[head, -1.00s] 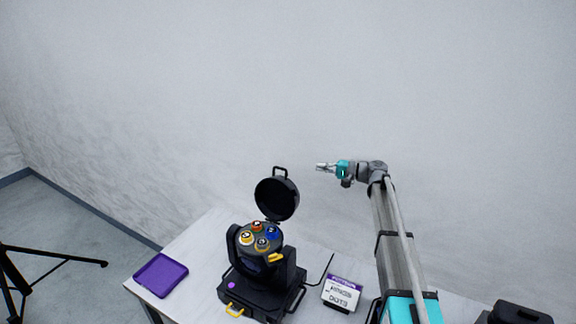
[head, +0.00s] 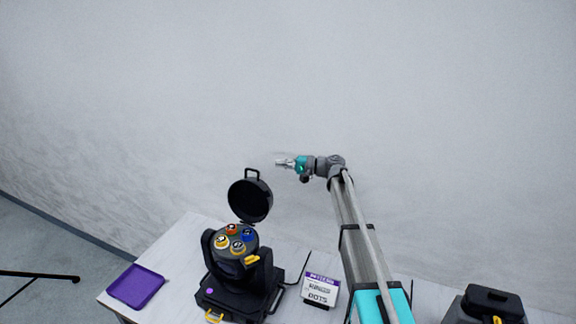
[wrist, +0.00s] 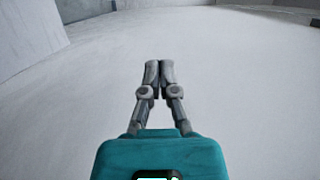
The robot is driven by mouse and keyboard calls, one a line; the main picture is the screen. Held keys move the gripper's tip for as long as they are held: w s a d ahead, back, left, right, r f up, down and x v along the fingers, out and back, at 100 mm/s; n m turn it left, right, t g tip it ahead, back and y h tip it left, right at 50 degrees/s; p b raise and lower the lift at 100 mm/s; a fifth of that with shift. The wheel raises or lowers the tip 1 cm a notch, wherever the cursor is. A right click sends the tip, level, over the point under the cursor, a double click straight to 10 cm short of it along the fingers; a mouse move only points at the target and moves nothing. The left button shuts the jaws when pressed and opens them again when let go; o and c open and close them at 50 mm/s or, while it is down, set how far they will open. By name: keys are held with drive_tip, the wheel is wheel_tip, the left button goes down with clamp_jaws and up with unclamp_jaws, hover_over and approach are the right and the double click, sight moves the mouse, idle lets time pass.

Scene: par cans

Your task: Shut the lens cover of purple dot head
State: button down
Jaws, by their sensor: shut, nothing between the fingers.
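The purple dot head (head: 238,275) is a black moving-head lamp on the table, with a purple dot on its base. Its round face points up and carries several coloured lenses. Its lens cover (head: 250,200) is a round black lid with a loop handle on top; it stands open, upright behind the lens face. My gripper (head: 279,162) is in the air above and to the right of the cover, apart from it, pointing left. In the wrist view my gripper (wrist: 159,66) has its fingers together and empty, with only pale plain surface beyond. The lamp is not in the wrist view.
A purple tray (head: 136,286) lies at the table's left end. A small purple-and-white sign (head: 320,289) stands right of the lamp. Another black device (head: 490,304) is at the lower right. A pale wall rises behind the table (head: 190,232). A black tripod leg shows at far left.

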drive_tip(key=s+a, duration=0.3)
drive_tip(key=a, duration=0.4)
drive_tip(key=shift+s, duration=0.15)
idle(0.4)
